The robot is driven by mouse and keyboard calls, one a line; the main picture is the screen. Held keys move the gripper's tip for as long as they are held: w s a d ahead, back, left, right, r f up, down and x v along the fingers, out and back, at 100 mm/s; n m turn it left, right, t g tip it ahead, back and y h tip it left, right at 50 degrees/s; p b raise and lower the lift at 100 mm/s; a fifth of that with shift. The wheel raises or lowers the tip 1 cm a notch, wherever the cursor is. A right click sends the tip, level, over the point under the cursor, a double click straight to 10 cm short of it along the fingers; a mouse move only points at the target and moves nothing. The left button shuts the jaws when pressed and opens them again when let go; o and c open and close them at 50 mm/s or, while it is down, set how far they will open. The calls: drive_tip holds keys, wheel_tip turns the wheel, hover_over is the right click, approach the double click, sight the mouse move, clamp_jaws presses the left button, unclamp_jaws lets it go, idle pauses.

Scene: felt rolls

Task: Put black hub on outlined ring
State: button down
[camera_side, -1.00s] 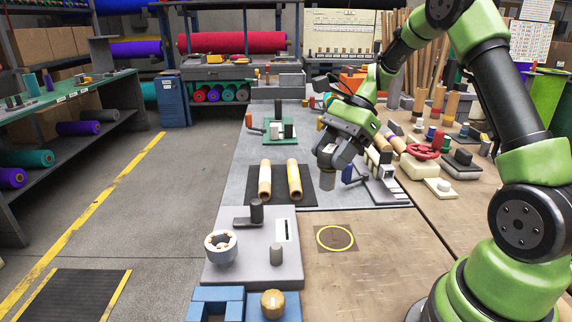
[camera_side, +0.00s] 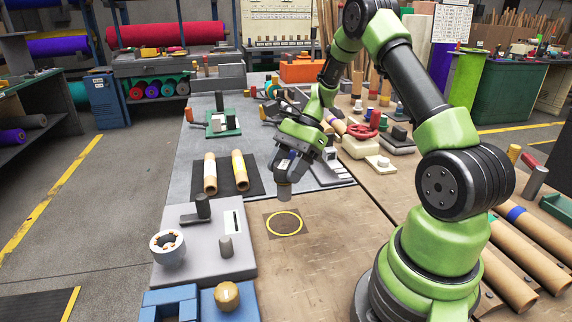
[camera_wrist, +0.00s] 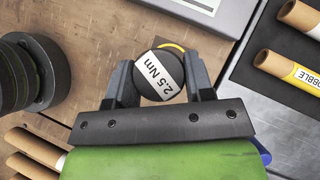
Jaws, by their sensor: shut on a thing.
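My gripper (camera_side: 284,178) is shut on a short round hub (camera_side: 284,191). The outlined ring (camera_side: 284,234) is a yellow circle on a dark square on the brown bench. The hub hangs upright just beyond the ring's far edge in the side picture, apart from it. In the wrist view a yellow arc of the ring (camera_wrist: 172,46) shows behind the hub; the rest is hidden.
Tan rolls (camera_side: 210,173) lie on a black mat behind. The bench right of the ring is clear.

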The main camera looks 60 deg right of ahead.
sight(286, 194)
drive_tip(key=shift+f, duration=2.95)
drive_tip(key=shift+f, duration=0.45)
drive_tip(key=shift+c, duration=2.1)
unclamp_jaws()
drive_tip(key=v, duration=1)
